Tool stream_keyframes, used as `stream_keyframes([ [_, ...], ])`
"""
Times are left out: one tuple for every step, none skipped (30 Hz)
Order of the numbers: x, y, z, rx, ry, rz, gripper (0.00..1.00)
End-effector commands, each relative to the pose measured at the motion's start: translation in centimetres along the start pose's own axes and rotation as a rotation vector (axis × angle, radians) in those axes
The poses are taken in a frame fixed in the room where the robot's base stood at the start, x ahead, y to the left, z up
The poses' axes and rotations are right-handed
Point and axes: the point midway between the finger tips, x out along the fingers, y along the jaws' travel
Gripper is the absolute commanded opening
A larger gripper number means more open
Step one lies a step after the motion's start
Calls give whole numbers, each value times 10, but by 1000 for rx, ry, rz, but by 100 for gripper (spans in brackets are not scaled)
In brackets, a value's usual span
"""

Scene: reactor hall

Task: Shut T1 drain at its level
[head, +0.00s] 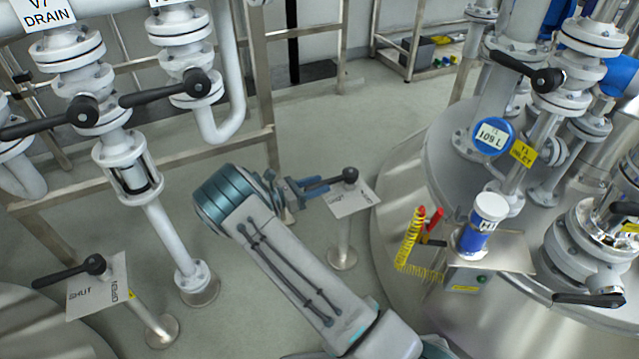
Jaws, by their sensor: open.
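The T1 tank (395,165) stands at the right. Its round blue gauge (492,135) carries small digits that look like 109 L. Beside the tank, a pedestal with a pale plate (352,203) carries a black lever (328,182). The lever's hub is at its right and its arm points left. The plate's lettering is too small to read. My gripper (303,188), with blue fingers, is open at the left end of this lever. I cannot tell whether the fingers straddle the lever or touch it.
Another pedestal plate (97,288), marked SHUT and OPEN, has a black lever (72,272) at lower left. Pipes and valves labelled V7 DRAIN (48,14) stand at upper left. A small stand (490,252) by the tank holds a blue-white canister (482,225). Floor beyond my arm is clear.

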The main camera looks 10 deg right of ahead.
Motion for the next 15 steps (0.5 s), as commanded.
stream_keyframes([
  [-10, 0, 2, 0, 0, 4, 42],
  [-17, 0, 2, 0, 0, 5, 42],
  [-25, 0, 3, 0, 1, 6, 42],
  [-32, 0, 3, 1, 0, 6, 42],
  [-39, 0, 3, 0, 0, 6, 42],
  [-48, 0, 3, 0, 0, 5, 42],
  [-55, 0, 3, 1, -1, 4, 42],
  [-62, 0, 3, 1, 0, 5, 42],
  [-72, 0, 3, 0, 0, 4, 42],
  [-78, 0, 2, -1, 0, 4, 42],
  [-84, 1, 2, 0, 0, 4, 42],
  [-92, 1, 2, 1, 0, 3, 42],
  [-97, 1, 2, 1, 0, 3, 42],
  [-102, 1, 2, 1, 1, 3, 42],
  [-108, 1, 2, 1, -1, 2, 42],
])
